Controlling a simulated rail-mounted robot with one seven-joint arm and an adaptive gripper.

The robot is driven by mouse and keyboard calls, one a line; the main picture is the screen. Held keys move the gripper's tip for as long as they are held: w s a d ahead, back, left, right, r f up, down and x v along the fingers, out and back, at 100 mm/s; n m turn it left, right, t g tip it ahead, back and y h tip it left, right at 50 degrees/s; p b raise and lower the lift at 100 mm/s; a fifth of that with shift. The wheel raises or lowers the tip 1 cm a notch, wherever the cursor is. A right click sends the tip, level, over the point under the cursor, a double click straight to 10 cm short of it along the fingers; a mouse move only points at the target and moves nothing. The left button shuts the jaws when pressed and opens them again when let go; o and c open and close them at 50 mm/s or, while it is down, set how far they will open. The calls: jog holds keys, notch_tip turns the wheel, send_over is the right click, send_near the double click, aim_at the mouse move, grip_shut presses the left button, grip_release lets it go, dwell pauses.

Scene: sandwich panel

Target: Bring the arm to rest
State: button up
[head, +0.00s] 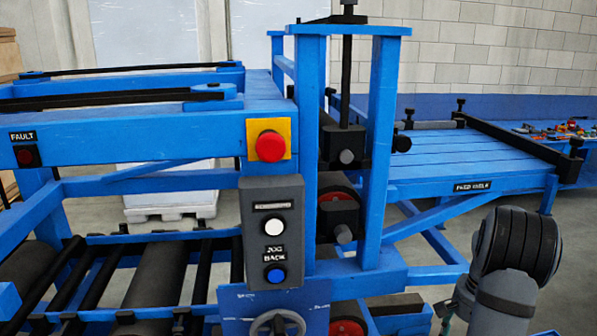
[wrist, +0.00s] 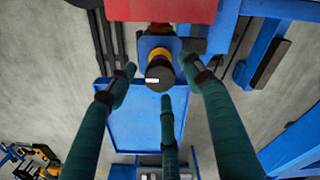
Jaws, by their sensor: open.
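My gripper (wrist: 160,84) shows in the wrist view, with its three dark green fingers spread apart and nothing held between them. Beyond the fingertips is a round black knob (wrist: 159,77) with a yellow-orange collar, on a blue bracket. The knob lies between the two upper fingertips in the picture; I cannot tell how far away it is.
The blue machine frame (head: 342,46) with rollers fills the head view's middle and left. It carries a red stop button (head: 270,147) and a grey jog-back box (head: 272,230). A blue slatted feed table (head: 465,154) stands behind my arm. The wrist view shows a blue panel (wrist: 148,125).

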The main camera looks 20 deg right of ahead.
jog(key=n+p, duration=0.1)
jog(key=n, duration=0.3)
jog(key=shift+p, duration=0.4)
